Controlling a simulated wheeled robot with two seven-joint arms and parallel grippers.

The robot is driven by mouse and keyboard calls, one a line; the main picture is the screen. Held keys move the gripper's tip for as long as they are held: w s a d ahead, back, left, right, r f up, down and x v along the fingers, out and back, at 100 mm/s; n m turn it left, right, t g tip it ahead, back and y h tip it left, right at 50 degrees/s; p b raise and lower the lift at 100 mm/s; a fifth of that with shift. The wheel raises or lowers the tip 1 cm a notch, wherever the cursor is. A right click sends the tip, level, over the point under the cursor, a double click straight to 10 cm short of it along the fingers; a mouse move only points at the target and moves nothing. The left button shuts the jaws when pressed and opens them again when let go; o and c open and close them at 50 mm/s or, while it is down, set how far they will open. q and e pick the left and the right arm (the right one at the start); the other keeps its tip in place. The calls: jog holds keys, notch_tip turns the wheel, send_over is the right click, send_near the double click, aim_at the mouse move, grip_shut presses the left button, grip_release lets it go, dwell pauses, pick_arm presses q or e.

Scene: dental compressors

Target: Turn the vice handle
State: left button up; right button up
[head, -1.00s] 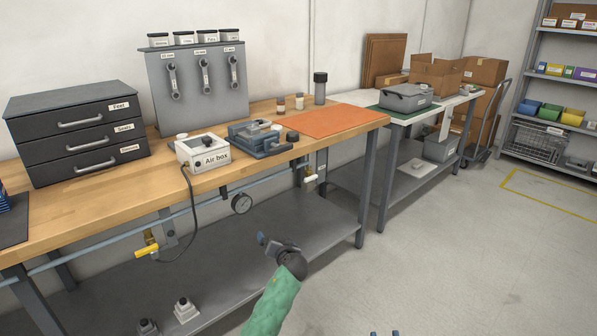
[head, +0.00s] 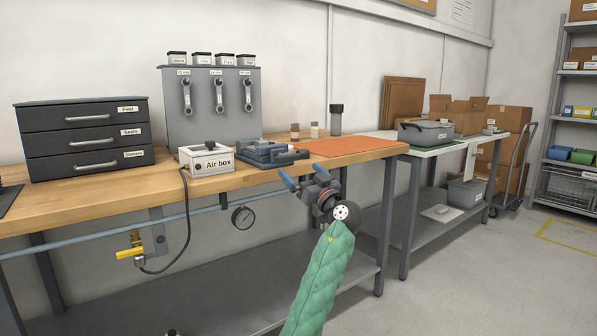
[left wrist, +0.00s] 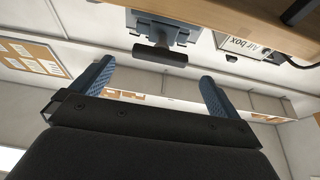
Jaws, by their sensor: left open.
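The blue-grey vice (head: 262,151) sits on the wooden bench near its front edge, right of the air box. Its dark handle (head: 292,155) is at its right front. In the left wrist view the vice (left wrist: 172,25) is at the top, with the black handle bar (left wrist: 160,56) pointing towards me. My left gripper (head: 303,174) is open and empty, just below and in front of the handle in the head view. In the left wrist view its two blue fingers (left wrist: 158,69) stand either side of the handle's line; contact does not show. My right gripper is not in view.
The white air box (head: 206,160) with its hose stands left of the vice. An orange mat (head: 350,147) lies to the right. The bench's front edge and a pressure gauge (head: 243,217) below it are near my left arm.

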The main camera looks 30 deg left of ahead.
aim_at(290, 159)
pick_arm(q)
jog(key=shift+w+a+r, duration=0.15)
jog(key=shift+a+r, duration=0.25)
jog(key=shift+a, duration=0.1)
jog(key=shift+b+x, duration=0.7)
jog(key=shift+x, duration=2.55)
jog(key=c, duration=0.9)
